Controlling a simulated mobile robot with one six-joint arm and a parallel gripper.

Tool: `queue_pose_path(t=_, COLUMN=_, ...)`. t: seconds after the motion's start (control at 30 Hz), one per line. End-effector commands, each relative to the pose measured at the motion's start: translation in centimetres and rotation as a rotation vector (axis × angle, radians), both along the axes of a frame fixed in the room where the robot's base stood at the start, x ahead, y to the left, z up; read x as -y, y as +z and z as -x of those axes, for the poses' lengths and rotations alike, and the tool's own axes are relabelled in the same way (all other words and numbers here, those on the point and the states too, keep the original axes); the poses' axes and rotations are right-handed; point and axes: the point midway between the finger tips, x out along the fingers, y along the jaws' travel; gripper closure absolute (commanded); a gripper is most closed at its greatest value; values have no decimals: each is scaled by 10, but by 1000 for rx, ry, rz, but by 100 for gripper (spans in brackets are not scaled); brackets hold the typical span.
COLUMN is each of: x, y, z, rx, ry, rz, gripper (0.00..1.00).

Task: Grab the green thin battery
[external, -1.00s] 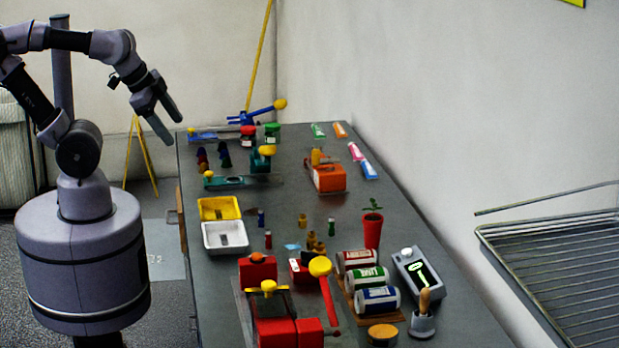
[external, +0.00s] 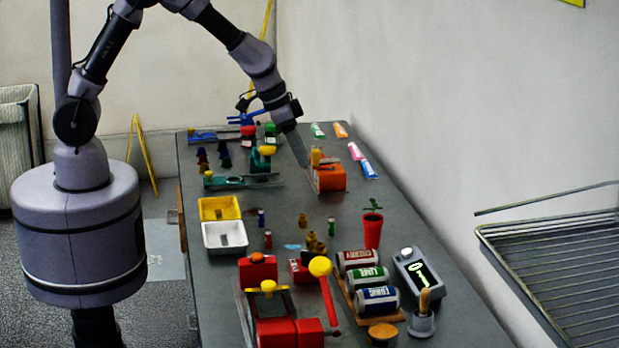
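A small thin green battery (external: 332,227) stands upright in the middle of the table (external: 290,205), left of the red plant pot (external: 372,232). Similar small batteries stand nearby: a blue one (external: 261,217), a red one (external: 268,239) and a yellow-brown one (external: 303,220). My gripper (external: 303,154) is over the far part of the table, up and left of the green battery in the picture and apart from it. Its fingers point down and overlap each other in this view, so their opening is hidden. I see nothing held in it.
A yellow tray (external: 220,208) and a white tray (external: 225,236) are on the left. Bare tabletop surrounds the green battery.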

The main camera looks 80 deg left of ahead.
Motion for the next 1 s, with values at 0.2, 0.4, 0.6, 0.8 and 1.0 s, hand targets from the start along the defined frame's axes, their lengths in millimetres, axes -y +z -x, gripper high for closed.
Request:
queue_pose_path(t=0.2, x=3, y=-49, z=-22, rx=-10, ry=17, rz=11, gripper=62)
queue_pose_path(t=0.4, x=5, y=-105, z=-44, rx=-11, ry=16, rz=11, gripper=62)
queue_pose_path(t=0.6, x=7, y=-131, z=-56, rx=-10, ry=14, rz=10, gripper=62)
queue_pose_path(t=0.8, x=15, y=-168, z=-68, rx=-11, ry=14, rz=10, gripper=62)
queue_pose_path(t=1.0, x=15, y=-178, z=-75, rx=-8, ry=15, rz=11, gripper=62)
